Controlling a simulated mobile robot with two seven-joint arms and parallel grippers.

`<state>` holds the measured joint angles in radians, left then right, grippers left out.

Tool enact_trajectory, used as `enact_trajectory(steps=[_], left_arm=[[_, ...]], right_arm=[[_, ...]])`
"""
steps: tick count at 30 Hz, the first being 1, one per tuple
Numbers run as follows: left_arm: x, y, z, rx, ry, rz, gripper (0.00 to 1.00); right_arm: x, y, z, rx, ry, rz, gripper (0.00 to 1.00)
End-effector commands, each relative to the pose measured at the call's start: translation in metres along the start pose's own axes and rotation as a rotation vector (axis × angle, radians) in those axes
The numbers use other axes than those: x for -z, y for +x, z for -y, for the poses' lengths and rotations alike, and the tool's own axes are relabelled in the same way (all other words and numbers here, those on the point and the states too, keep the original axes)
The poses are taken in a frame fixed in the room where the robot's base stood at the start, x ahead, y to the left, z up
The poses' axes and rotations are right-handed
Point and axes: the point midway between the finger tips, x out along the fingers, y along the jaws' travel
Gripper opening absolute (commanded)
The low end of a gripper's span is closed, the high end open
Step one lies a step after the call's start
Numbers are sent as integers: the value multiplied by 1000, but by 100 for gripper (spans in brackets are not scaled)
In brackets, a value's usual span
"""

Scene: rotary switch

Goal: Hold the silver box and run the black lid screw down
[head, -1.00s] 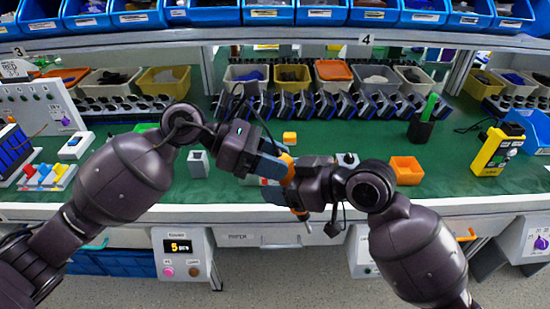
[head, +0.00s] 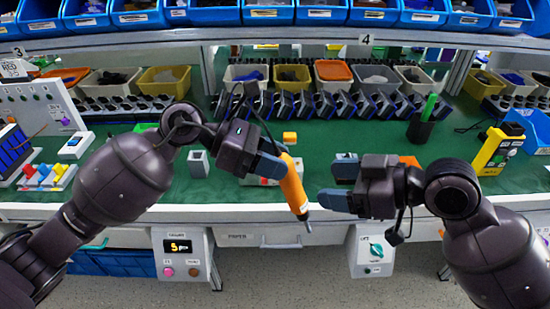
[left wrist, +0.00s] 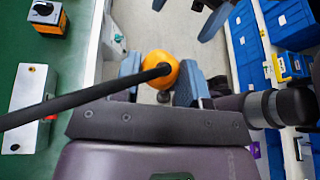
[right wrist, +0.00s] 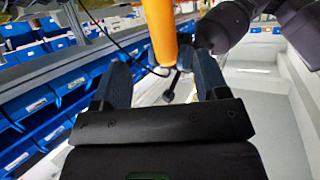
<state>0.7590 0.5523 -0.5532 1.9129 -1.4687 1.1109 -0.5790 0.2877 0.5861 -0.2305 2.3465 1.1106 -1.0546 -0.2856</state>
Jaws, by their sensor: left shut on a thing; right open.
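My left gripper (head: 270,158) is shut on an orange screwdriver (head: 293,187) with a black cable. The tool hangs tilted, its bit down and right, in front of the bench edge. In the left wrist view the orange tool end (left wrist: 160,70) sits between the fingers. My right gripper (head: 340,186) is open and empty, just right of the tool. The right wrist view shows the tool (right wrist: 160,30) beyond its fingers.
A yellow device (head: 497,150) stands at right. Control boxes hang below the front edge.

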Motion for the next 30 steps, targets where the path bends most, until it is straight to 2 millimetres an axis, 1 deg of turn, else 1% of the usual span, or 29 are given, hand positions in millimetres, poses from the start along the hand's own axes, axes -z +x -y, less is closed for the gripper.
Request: enact_trajectory(steps=[1, 6, 8, 11, 14, 17, 18, 20, 21, 23, 24, 26, 27, 29, 30], left_arm=[[-1, 0, 0, 0, 1, 2, 2], [-1, 0, 0, 0, 1, 2, 2], [-1, 0, 0, 0, 1, 2, 2], [-1, 0, 0, 0, 1, 2, 2], [-1, 0, 0, 0, 1, 2, 2], [-1, 0, 0, 0, 1, 2, 2], [-1, 0, 0, 0, 1, 2, 2], [-1, 0, 0, 0, 1, 2, 2], [-1, 0, 0, 0, 1, 2, 2], [-1, 0, 0, 0, 1, 2, 2], [-1, 0, 0, 0, 1, 2, 2], [-1, 0, 0, 0, 1, 2, 2], [-1, 0, 0, 0, 1, 2, 2], [-1, 0, 0, 0, 1, 2, 2], [-1, 0, 0, 0, 1, 2, 2]], right_arm=[[0, -5, 0, -1, -1, 1, 67], [-4, -11, 1, 1, 10, 6, 67], [-11, -12, 3, 3, 27, 12, 67], [-32, -11, 11, 10, 86, 23, 67], [-60, -10, 23, 16, 181, 33, 67], [-97, -8, 33, -6, 289, 54, 67], [-114, -8, 36, -28, 328, 65, 67], [-138, -8, 39, -70, 384, 79, 67], [-154, -8, 42, -103, 421, 89, 67], [-180, -10, 45, -162, 474, 107, 67], [-197, -11, 48, -203, 506, 120, 67], [-222, -14, 52, -269, 549, 141, 67], [-239, -17, 55, -314, 575, 155, 67], [-263, -22, 60, -386, 608, 180, 67], [-279, -26, 64, -434, 627, 196, 67]])
